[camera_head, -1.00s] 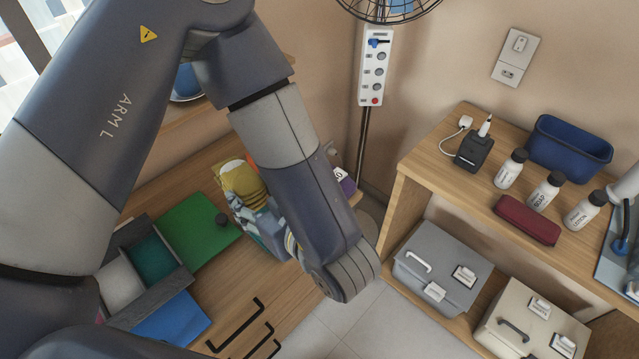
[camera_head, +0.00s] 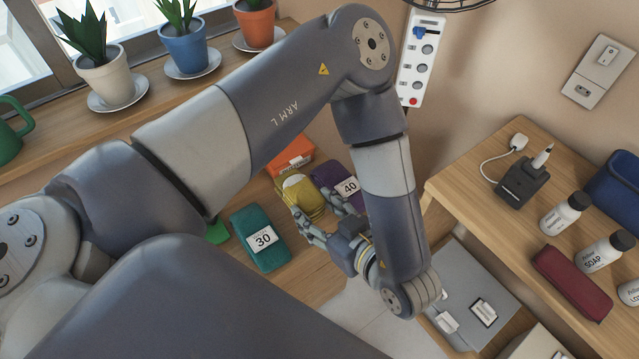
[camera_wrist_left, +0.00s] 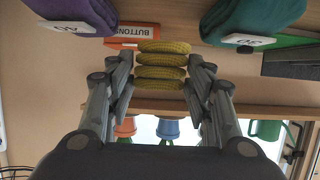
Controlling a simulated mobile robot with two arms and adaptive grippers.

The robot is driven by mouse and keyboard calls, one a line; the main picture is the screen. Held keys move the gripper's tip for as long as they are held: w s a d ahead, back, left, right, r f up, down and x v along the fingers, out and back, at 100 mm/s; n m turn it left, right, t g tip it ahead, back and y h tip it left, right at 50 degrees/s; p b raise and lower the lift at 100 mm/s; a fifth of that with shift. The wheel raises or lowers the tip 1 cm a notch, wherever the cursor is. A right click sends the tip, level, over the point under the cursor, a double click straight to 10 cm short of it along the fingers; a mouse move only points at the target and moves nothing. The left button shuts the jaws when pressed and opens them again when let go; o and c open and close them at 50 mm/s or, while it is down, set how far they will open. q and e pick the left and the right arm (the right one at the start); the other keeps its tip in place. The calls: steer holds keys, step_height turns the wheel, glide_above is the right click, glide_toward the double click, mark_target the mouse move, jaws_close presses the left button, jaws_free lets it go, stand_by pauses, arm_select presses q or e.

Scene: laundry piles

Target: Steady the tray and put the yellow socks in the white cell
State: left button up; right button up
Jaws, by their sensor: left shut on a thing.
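The yellow socks (camera_head: 297,187) are a rolled, ribbed bundle at the centre of the head view. My left gripper (camera_head: 322,210) is shut on them; in the left wrist view the yellow socks (camera_wrist_left: 160,66) sit between both fingers of the left gripper (camera_wrist_left: 160,80). I cannot tell whether they still touch the tabletop. The tray is mostly hidden behind my arm in the head view; what looks like its dark grey wall (camera_wrist_left: 290,62) shows at the right of the left wrist view. The white cell is hidden. My right gripper is not in view.
A teal bundle marked 30 (camera_head: 260,238) lies left of the socks, a purple bundle marked 40 (camera_head: 345,184) right. An orange box (camera_head: 290,156) stands behind. Potted plants line the sill. A wooden shelf (camera_head: 480,165) with bottles stands at right.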

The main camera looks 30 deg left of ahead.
arm_select(q)
steer(key=shift+w+f, duration=0.1)
steer(key=shift+f, duration=0.4)
step_height(320, 180, down, 4)
steer(key=b, duration=0.2)
steer(key=shift+r+b, duration=0.2)
steer(key=shift+b, duration=0.1)
steer(key=shift+f, duration=0.35)
steer(key=shift+w+f+b, duration=0.1)
steer(key=shift+f+b, duration=0.1)
steer(key=shift+b, duration=0.15)
steer(key=shift+f, duration=0.1)
steer(key=o, duration=1.1)
steer(key=shift+d, duration=0.1)
steer(key=v, duration=1.2)
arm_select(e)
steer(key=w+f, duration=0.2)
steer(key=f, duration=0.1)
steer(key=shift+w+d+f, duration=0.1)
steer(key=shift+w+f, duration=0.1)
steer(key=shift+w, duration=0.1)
